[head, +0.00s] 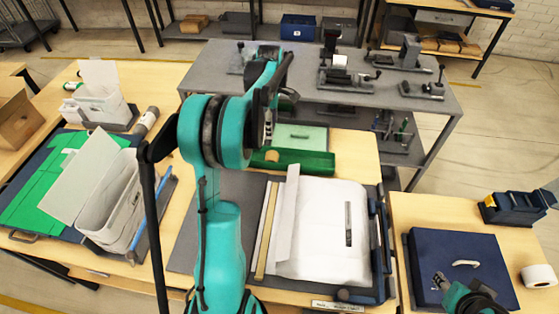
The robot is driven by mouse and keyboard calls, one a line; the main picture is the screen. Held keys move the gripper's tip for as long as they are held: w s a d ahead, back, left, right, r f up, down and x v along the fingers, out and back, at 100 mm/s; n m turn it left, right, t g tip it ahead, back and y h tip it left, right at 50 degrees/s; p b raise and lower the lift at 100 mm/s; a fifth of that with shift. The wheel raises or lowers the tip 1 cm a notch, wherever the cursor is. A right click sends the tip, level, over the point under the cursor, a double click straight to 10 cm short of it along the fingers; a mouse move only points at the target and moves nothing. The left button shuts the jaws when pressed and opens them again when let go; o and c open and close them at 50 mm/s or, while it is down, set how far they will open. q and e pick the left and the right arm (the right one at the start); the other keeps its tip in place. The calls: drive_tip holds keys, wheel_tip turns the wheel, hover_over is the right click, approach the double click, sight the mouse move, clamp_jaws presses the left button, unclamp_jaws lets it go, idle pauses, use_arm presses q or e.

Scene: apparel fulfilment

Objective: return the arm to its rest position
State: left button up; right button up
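My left arm is teal and black. It rises from the bottom edge through the middle of the picture and folds high over the work table. Its gripper (270,125) is a small dark shape near the arm's bend, largely seen edge-on, above the green tray area. I cannot make out its finger gap, and I see nothing held in it. My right arm shows only as a teal and black piece at the bottom right. A small grey metal part there, seemingly the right gripper (441,281), is over the dark blue case (463,262). Its opening is unclear.
A white package (322,235) lies on a grey mat on the middle table. White bins (108,210) and a green sheet (45,200) are at left. A grey bench (300,75) with metal fixtures stands behind. A tape roll (538,276) and blue dispenser (515,207) are at right.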

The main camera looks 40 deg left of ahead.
idle(0.3)
use_arm(q)
drive_tip(key=s+d+r+m+t, duration=0.25)
drive_tip(key=d+r+m, duration=0.2)
drive_tip(key=d, duration=0.35)
drive_tip(key=s+d+r+m+t, duration=0.1)
drive_tip(key=s+d+r+m, duration=0.25)
drive_tip(key=d+m, duration=0.35)
drive_tip(key=s+d+f+m+t, duration=0.3)
drive_tip(key=s+d+f+m, duration=0.1)
drive_tip(key=s+d+m, duration=0.8)
drive_tip(key=shift+s+d+f+t, duration=0.2)
drive_tip(key=shift+s+d+t, duration=0.15)
drive_tip(key=shift+s+d, duration=0.5)
